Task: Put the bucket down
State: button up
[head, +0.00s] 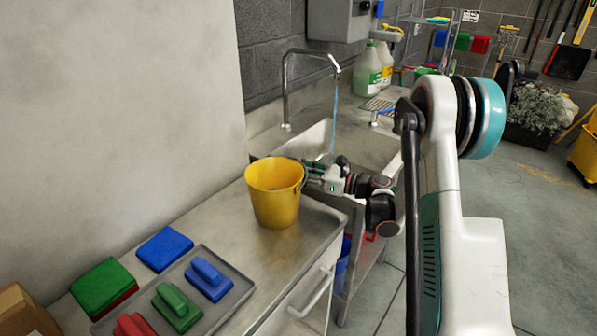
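The yellow bucket (273,204) stands roughly upright over the metal counter, left of the sink. Something greyish, perhaps water, shows inside it. Its base is at or very close to the counter top (225,235); I cannot tell whether it bears its full weight there. My gripper (308,172) reaches in from the right and is at the bucket's right rim, where it appears shut on it. The fingertips are small and partly hidden at the rim.
A tap (312,55) runs water into the sink (325,143) behind. In front lie a grey tray (232,297) with coloured brushes, a blue pad (165,248) and a green pad (101,286). Bottles (368,72) stand beyond the sink. A wall (120,110) borders the left.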

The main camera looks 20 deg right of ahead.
jog(key=shift+s+d+r, duration=0.1)
jog(key=shift+d+r, duration=0.05)
jog(key=p+v, duration=0.3)
jog(key=v, duration=0.8)
jog(key=shift+s+d, duration=0.25)
jog(key=shift+d, duration=0.05)
